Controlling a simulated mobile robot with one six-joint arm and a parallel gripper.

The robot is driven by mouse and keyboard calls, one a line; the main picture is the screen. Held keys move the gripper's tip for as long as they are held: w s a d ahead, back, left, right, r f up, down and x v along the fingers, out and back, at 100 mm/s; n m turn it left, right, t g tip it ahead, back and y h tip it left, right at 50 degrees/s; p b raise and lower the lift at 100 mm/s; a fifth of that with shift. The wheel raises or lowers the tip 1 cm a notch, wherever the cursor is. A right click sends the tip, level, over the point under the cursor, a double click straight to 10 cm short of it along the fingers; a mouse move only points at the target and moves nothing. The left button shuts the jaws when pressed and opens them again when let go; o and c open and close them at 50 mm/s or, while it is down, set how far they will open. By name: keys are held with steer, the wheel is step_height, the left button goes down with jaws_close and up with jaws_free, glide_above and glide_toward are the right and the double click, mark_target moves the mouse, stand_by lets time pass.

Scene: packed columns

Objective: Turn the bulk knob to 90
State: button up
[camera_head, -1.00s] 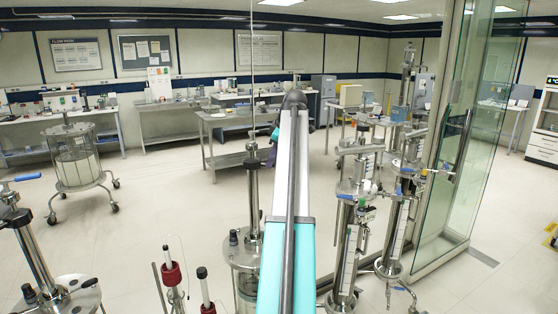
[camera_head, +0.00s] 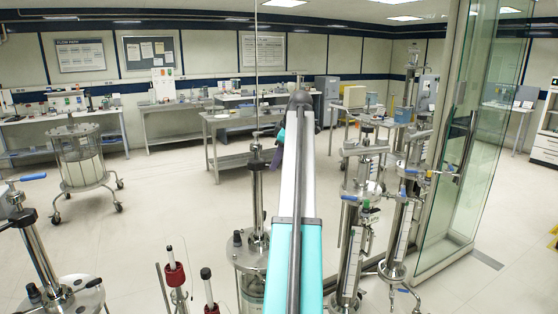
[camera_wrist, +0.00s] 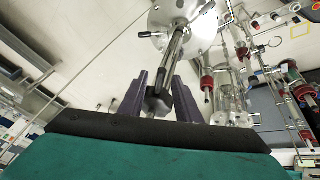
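In the wrist view the two purple fingers of my gripper (camera_wrist: 160,98) stand apart with a dark knob (camera_wrist: 158,103) between them. The knob sits at the end of a metal rod that runs to a round steel column plate (camera_wrist: 196,28). I cannot tell whether the fingers touch the knob. In the head view my gripper (camera_head: 276,157) is partly hidden behind my arm, beside the top of this column's rod (camera_head: 256,190). No label or scale reading for the bulk knob is legible.
Other steel columns stand close on the right (camera_head: 352,240) and left (camera_head: 45,260). Red-capped glass tubes (camera_head: 175,272) stand at the front. A glass panel (camera_head: 455,150) rises at the right. Open floor (camera_head: 160,195) lies at the middle left, with benches behind.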

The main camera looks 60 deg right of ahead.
steer(key=b+v, duration=0.2)
steer(key=v, duration=1.1)
steer(key=shift+s+r, duration=0.15)
steer(key=shift+r, duration=0.25)
stand_by(0.4)
